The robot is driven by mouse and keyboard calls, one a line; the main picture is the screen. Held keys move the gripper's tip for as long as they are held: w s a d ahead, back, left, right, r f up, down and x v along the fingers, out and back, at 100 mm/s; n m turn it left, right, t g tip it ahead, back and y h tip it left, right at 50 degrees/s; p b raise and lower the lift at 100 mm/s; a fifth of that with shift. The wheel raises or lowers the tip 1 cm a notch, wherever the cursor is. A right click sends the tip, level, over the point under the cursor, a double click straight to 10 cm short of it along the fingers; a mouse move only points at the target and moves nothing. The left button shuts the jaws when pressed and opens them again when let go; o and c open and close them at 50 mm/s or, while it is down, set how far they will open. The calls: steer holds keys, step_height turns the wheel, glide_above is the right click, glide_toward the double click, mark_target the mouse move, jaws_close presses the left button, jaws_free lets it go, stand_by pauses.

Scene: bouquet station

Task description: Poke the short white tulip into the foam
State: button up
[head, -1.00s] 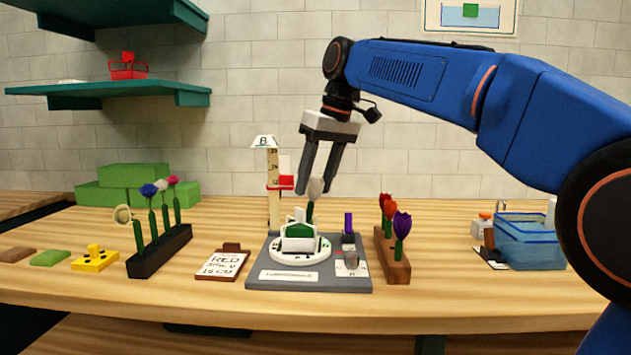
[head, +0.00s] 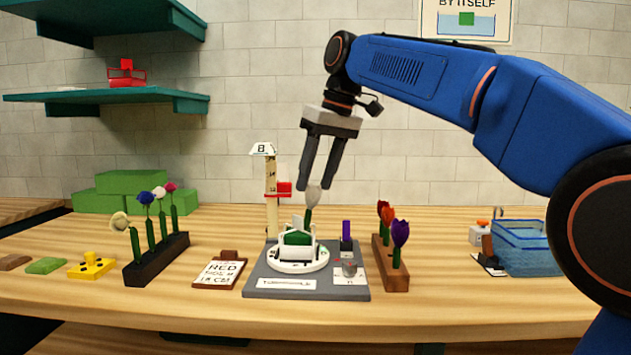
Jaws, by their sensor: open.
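The white tulip (head: 313,195) stands nearly upright, its green stem running down to the green foam (head: 297,238) in the white holder. The holder sits on a round white disc (head: 297,267) on the grey station base (head: 262,280). Its front wall hides where the stem ends, so I cannot tell how deep it sits. My gripper (head: 315,186) points down with its two dark fingers apart. The fingertips are around or just above the top of the white bloom, with no visible grip on it.
A ruler post (head: 271,200) with a red slider (head: 284,188) stands close left of my gripper. A dark rack (head: 160,262) of several flowers is at left. A brown block (head: 393,272) with red, orange and purple tulips is at right. A blue basin (head: 527,250) stands further right.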

steer(key=shift+v, duration=1.85)
steer(key=o, duration=0.6)
